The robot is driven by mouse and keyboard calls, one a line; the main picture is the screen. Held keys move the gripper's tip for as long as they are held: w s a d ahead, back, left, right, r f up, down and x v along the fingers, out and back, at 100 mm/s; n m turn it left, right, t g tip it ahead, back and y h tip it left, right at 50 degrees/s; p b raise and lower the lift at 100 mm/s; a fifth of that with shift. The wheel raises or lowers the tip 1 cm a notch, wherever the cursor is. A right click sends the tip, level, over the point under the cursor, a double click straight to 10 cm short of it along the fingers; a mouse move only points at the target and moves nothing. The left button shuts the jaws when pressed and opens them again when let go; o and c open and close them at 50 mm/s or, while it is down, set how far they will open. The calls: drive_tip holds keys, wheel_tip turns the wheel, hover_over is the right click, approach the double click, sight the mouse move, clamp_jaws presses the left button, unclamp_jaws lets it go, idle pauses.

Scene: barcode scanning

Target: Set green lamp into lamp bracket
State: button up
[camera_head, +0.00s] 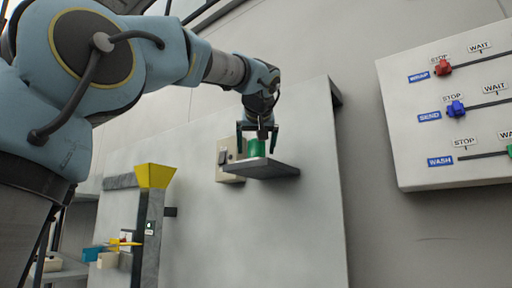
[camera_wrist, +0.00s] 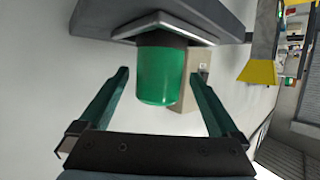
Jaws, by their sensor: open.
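The green lamp (camera_head: 256,148) stands upright at the grey wall shelf (camera_head: 265,169). It also shows in the wrist view (camera_wrist: 160,75) as a green cylinder with a dark base against the underside-up grey shelf (camera_wrist: 205,18). My gripper (camera_head: 257,138) is above the shelf, with its fingers down on either side of the lamp. In the wrist view my gripper (camera_wrist: 158,78) is open, with a gap visible between the lamp and each finger. I cannot tell a separate lamp bracket from the shelf and its light edge plate.
A beige switch box (camera_head: 230,160) is on the wall panel just left of the lamp. A yellow funnel (camera_head: 154,176) tops a grey post at lower left. A board with coloured sliders (camera_head: 450,115) hangs at right. The wall below the shelf is clear.

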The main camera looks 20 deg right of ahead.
drive_tip(key=b+v, duration=0.3)
drive_tip(key=v, duration=0.9)
idle(0.3)
